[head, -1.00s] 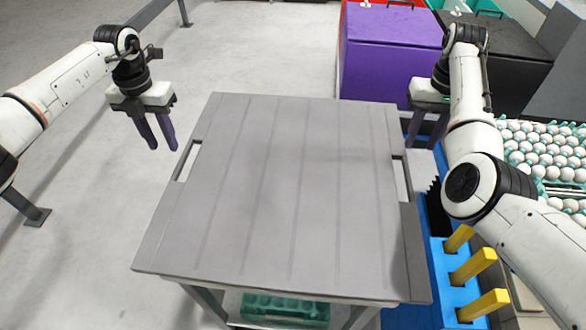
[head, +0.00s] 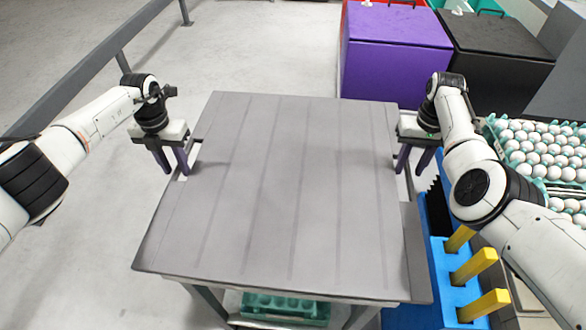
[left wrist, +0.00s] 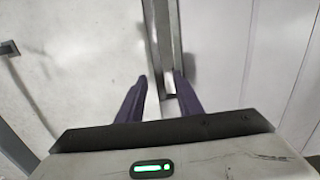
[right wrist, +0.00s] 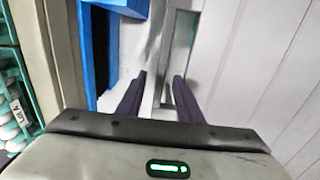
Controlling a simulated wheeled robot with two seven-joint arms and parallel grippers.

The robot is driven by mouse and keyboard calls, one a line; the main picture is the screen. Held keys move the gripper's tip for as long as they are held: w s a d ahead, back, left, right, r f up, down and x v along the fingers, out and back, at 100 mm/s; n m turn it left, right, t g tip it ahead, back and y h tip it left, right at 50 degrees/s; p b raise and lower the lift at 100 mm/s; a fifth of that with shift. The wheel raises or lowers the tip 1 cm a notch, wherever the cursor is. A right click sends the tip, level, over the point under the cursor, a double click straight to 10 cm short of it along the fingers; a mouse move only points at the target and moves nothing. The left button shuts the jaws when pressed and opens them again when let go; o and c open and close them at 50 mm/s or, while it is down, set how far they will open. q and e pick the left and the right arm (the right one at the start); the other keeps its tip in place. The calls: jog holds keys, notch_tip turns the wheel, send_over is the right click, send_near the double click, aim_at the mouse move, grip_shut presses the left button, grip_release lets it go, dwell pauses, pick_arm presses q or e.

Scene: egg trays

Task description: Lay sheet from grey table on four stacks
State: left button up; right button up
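Neither gripper is closed on the sheet. Egg trays with white eggs (head: 545,155) stand at the right, partly hidden by my right arm.
A purple box (head: 393,60) and a black box (head: 497,60) stand at the back right. A blue rack with yellow posts (head: 473,267) is right of the table. A green tray (head: 285,308) sits under the table. A grey rail (head: 95,62) runs at the left.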

pick_arm(q)
jog(key=shift+c, duration=0.2)
pick_arm(e)
jog(key=shift+c, duration=0.2)
pick_arm(q)
grip_shut()
pick_arm(e)
grip_shut()
dwell(0.5)
pick_arm(q)
jog(key=shift+r, duration=0.2)
pick_arm(e)
jog(key=shift+w+r, duration=0.1)
jog(key=shift+r, duration=0.1)
